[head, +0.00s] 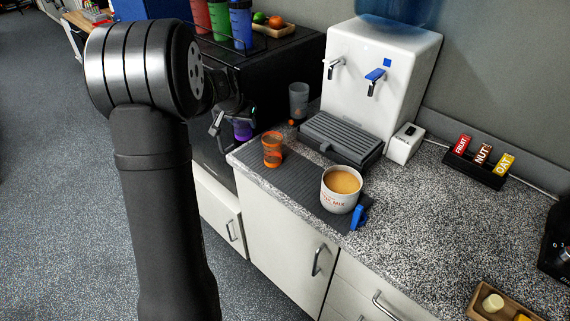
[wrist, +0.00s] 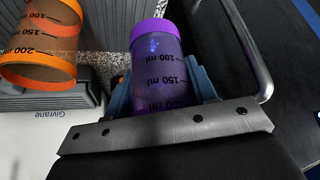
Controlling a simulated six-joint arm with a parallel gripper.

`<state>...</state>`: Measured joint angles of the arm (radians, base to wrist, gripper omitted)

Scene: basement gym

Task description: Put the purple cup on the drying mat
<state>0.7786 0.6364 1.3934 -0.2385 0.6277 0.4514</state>
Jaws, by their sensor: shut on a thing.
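The purple cup (head: 243,130) is in my gripper (head: 228,122), left of the counter's corner and in front of a black appliance; my arm partly hides it. In the wrist view the cup (wrist: 158,70) has a purple rim and ml marks, and the blue fingers of my gripper (wrist: 162,92) are shut on its two sides. The drying mat (head: 300,178) is a dark grey ribbed strip along the counter's front edge. The cup is apart from the mat, to its left.
An orange cup (head: 272,150) stands on the mat's left end. A white mug (head: 338,200) with brown drink and a blue clip (head: 358,217) sit at its right end. Behind are a grey cup (head: 298,100), a drip tray (head: 342,138) and a water dispenser (head: 375,75). The mat's middle is clear.

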